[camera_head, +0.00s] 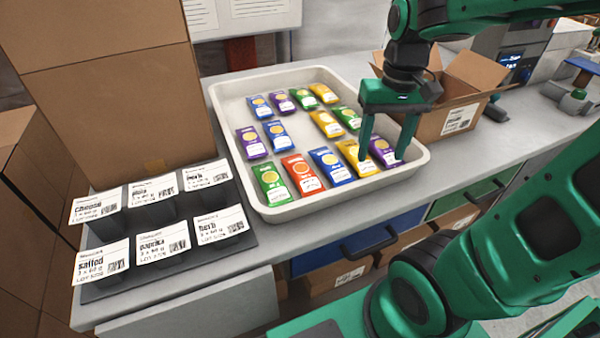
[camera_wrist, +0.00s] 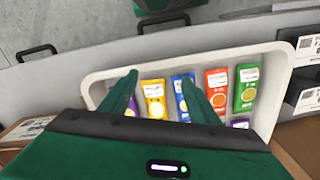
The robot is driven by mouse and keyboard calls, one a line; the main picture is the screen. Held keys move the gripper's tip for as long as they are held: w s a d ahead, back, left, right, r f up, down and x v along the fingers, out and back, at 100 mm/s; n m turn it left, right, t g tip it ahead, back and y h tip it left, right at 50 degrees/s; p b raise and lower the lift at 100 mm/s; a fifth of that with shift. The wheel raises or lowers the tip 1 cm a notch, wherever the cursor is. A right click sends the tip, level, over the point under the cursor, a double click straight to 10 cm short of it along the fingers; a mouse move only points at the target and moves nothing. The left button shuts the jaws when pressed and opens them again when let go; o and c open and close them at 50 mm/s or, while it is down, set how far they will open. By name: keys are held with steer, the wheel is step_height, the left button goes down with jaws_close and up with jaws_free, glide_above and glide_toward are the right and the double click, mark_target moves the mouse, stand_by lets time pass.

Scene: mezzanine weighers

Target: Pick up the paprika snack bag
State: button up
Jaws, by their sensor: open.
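Several snack bags in red, blue, yellow, green and purple lie in a white tray; their small print is too small to read, so I cannot confirm which is paprika. The only red bag (camera_head: 302,175) lies in the front row between a green and a blue one; it also shows in the wrist view (camera_wrist: 217,92). My gripper (camera_head: 383,158) is open and empty, pointing down over the tray's front right, around the yellow bag (camera_head: 357,158) and purple bag (camera_head: 384,152). In the wrist view the yellow bag (camera_wrist: 155,100) shows between the fingers (camera_wrist: 160,76). Contact cannot be told.
The white tray (camera_head: 420,164) has raised walls. A dark rack with label cards, one reading paprika (camera_head: 163,243), stands at the left. An open carton (camera_head: 445,120) stands right behind the tray. Tall cardboard boxes (camera_head: 110,100) stand at the back left.

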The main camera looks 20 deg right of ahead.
steer(key=w+a+n, duration=0.2)
steer(key=w+a, duration=0.4)
steer(key=w, duration=0.1)
steer(key=n, duration=0.2)
glide_toward(298, 163)
step_height(298, 163, down, 10)
steer(key=shift+r, duration=0.1)
steer(key=c, duration=0.8)
